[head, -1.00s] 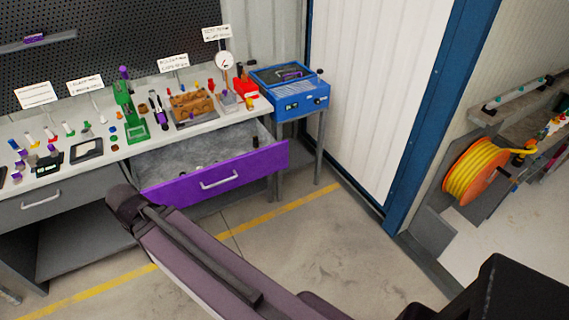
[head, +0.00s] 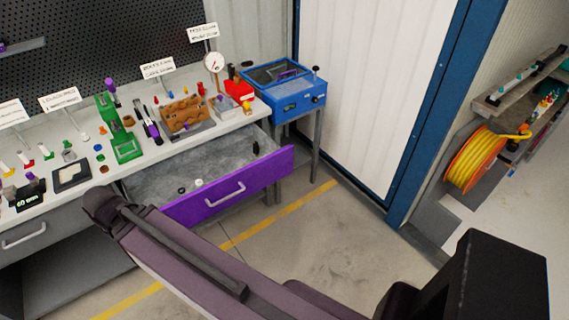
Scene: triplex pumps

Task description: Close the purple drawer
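The purple drawer (head: 232,189) is pulled out from under the right part of the workbench (head: 136,166) in the head view. It has a light bar handle (head: 226,194) on its front. A few small items, white and dark, lie inside on its grey floor. My arm crosses the lower part of the view, and its upper end overlaps the left end of the drawer front in the picture. I cannot tell if they touch. My gripper is not visible.
A grey drawer (head: 30,234) to the left is shut. A blue machine (head: 289,93) stands on a stand right of the bench. Tools and parts cover the bench top. Floor with a yellow line (head: 285,212) is clear before the drawer. An orange hose reel (head: 474,165) is at right.

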